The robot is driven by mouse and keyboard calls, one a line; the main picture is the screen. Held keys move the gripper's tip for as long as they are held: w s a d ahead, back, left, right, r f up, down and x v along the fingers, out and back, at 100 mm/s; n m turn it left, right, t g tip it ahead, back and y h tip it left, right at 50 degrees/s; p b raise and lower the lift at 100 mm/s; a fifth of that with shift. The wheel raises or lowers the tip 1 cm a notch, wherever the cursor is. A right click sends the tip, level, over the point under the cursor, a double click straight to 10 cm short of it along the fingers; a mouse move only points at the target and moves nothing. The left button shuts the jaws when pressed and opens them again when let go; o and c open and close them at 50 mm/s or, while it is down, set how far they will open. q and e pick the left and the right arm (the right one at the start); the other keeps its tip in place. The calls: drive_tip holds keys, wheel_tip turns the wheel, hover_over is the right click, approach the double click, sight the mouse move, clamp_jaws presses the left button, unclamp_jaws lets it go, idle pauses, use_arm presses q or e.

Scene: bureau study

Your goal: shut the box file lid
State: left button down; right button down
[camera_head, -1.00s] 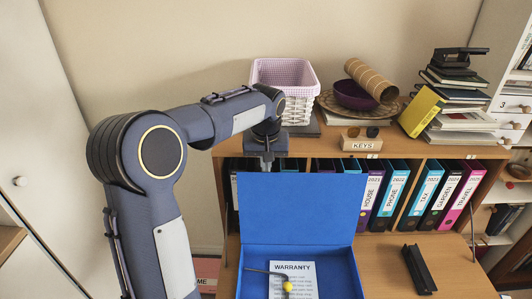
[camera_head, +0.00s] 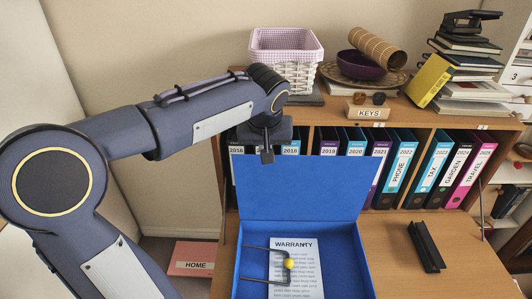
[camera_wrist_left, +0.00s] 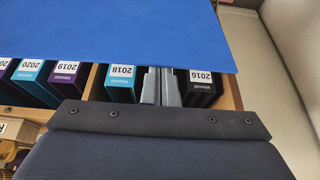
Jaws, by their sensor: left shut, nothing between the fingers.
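The blue box file (camera_head: 355,262) stands open on the desk, its lid (camera_head: 310,190) raised at the back. My left gripper (camera_head: 267,157) is at the lid's top edge, left of its middle, with shut, empty fingers pointing down. In the left wrist view the shut fingers (camera_wrist_left: 161,86) reach the edge of the lid (camera_wrist_left: 120,30); I cannot tell whether they touch it. My right gripper is out of view.
Behind the lid is a shelf of ring binders (camera_head: 403,165). On top stand a basket (camera_head: 285,60), a purple bowl (camera_head: 367,65), a KEYS block (camera_head: 367,112) and stacked books (camera_head: 470,75). A black bar (camera_head: 426,246) lies on the desk right of the box.

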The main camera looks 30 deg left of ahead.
use_arm(q)
drive_tip(key=s+d+f+t+y+b, duration=0.3)
drive_tip(key=s+d+f+t+b, duration=0.45)
drive_tip(key=b, duration=0.95)
drive_tip(key=s+d+f+t+y+b, duration=0.3)
drive_tip(key=s+f+b, duration=0.5)
drive_tip(key=s+b, duration=0.6)
drive_tip(key=s+d+f+b, duration=0.1)
drive_tip(key=d+f+b, duration=0.2)
drive_tip(key=f+b, duration=0.6)
drive_tip(key=shift+s+d+f+g+b, duration=0.2)
drive_tip(key=shift+g+b, duration=0.25)
drive_tip(key=shift+b, duration=1.05)
